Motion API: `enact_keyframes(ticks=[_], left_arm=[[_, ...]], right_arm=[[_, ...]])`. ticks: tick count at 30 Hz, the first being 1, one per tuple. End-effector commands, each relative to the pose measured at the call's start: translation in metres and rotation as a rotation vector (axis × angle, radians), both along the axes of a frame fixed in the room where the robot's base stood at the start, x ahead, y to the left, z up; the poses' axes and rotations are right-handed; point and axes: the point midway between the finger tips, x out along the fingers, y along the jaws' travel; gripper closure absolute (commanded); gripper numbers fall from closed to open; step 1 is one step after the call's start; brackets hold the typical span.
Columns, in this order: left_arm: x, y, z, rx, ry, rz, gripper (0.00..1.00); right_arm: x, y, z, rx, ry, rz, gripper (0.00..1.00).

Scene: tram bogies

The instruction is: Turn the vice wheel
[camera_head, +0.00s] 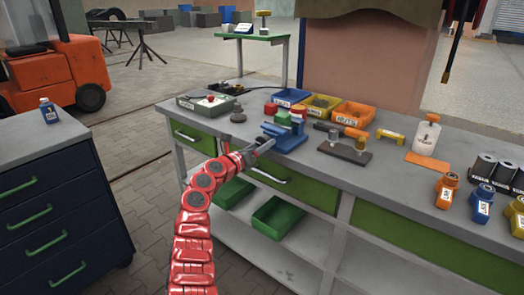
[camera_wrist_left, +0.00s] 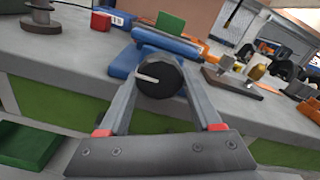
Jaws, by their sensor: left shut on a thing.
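The blue vice (camera_head: 287,139) is mounted at the front edge of the grey workbench (camera_head: 395,160). It also shows in the left wrist view (camera_wrist_left: 180,44). Its round dark wheel (camera_wrist_left: 165,84), with a pale line on its face, points toward the wrist camera. My left gripper (camera_head: 262,148) reaches in from the left at the bench edge. In the left wrist view its two fingers (camera_wrist_left: 160,90) are on either side of the wheel, shut on it. The wheel is mostly hidden by the gripper in the head view. My right gripper is not in view.
Red and green blocks (camera_head: 282,117) stand behind the vice, near blue, yellow and orange bins (camera_head: 354,115). A dark fixture board (camera_head: 344,151) lies to the right. Green drawers (camera_head: 297,188) are below the bench top. A dark blue cabinet (camera_head: 55,200) stands at left.

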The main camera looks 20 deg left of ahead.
Motion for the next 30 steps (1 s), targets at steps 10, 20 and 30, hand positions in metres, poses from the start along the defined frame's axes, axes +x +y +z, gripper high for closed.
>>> enact_keyframes(ticks=[10, 20, 30], left_arm=[[0.0001, 0.0002, -0.0025, 0.12, -0.041, -0.001, 0.9], [0.0, 0.0004, -0.0021, 0.14, -0.047, -0.001, 0.9], [0.0001, 0.0004, -0.0017, 0.138, -0.047, -0.001, 0.09]], right_arm=[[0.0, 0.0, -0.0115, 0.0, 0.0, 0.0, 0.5], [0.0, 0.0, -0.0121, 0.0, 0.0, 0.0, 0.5], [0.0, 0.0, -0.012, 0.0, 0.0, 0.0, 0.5]])
